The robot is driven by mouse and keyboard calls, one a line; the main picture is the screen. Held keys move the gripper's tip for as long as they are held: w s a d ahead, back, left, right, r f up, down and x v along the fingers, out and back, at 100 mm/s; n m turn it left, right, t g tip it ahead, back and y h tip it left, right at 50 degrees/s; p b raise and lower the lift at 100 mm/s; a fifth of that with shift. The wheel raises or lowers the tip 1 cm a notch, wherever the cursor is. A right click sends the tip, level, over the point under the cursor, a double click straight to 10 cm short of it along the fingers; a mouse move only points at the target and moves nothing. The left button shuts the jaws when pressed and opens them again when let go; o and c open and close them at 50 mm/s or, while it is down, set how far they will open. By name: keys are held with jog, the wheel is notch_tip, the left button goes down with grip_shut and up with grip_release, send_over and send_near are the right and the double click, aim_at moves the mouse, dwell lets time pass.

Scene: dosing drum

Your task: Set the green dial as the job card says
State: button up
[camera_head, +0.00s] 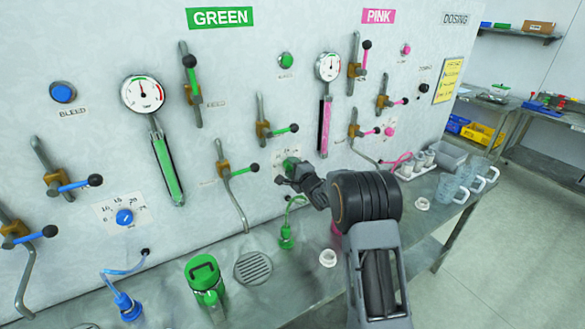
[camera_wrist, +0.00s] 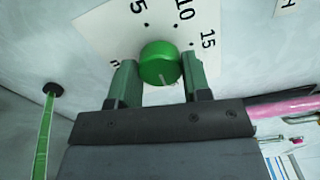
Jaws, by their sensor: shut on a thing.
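The green dial (camera_wrist: 158,60) is a round knob on a white scale plate (camera_wrist: 110,30) on the wall. The numbers 5, 10 and 15 show around it, with dots; a number at the lower left is partly cut off. A pale line shows on the knob's near face, but its exact setting is unclear. My gripper (camera_wrist: 160,72) is shut on the dial, one finger on each side. In the head view the green dial (camera_head: 291,163) is partly behind my gripper (camera_head: 286,180). The yellow job card (camera_head: 447,81) hangs at the right; its writing is too small to read.
Levers and pipes crowd the wall, including a green-handled lever (camera_head: 237,171) left of my gripper. A green canister (camera_head: 206,280), a drain grate (camera_head: 253,268) and a green hose fitting (camera_head: 287,237) are on the bench below. A blue dial (camera_head: 125,216) is further left.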

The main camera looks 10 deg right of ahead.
jog(key=o, duration=0.9)
jog(key=shift+o, duration=0.2)
jog(key=b+v, duration=0.3)
jog(key=v, duration=1)
jog(key=shift+s, duration=0.35)
jog(key=shift+d, duration=0.15)
